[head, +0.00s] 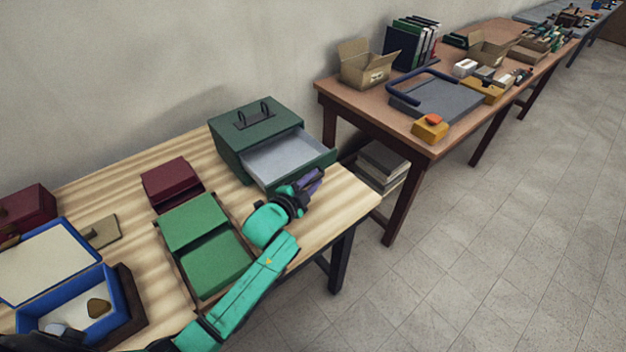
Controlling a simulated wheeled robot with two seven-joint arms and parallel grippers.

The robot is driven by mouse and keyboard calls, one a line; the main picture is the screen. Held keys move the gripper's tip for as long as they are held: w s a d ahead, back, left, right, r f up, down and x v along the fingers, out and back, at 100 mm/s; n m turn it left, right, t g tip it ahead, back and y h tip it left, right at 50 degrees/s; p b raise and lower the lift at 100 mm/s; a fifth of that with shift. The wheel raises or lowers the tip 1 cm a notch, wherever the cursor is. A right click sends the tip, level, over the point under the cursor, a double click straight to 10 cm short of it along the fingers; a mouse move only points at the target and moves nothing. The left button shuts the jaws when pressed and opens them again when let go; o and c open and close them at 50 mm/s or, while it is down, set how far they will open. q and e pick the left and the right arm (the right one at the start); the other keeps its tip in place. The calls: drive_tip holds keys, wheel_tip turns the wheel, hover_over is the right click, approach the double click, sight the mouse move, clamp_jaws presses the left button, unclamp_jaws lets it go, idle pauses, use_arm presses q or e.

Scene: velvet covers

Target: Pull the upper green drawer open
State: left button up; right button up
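A dark green cabinet (243,139) with a black handle on its top stands at the back of the striped wooden table. Its upper green drawer (289,156) is pulled well out toward the lower right, and its pale grey inside shows empty. My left gripper (314,180), with purple fingers, is at the outer face of the drawer front, near its lower right side. Any drawer handle is hidden by the fingers, and I cannot tell whether they are closed on it. My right gripper is not in view.
On the wooden table stand a dark red box (170,181), an open green case (194,224), and an open blue box (85,312). A brown table (345,100) with a cardboard box (366,68) stands to the right. Floor shows between the tables.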

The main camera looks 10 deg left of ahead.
use_arm(q)
drive_tip(key=b+v, duration=0.1)
drive_tip(key=v, duration=1.3)
drive_tip(key=shift+s, duration=0.35)
drive_tip(key=shift+a+f, duration=0.1)
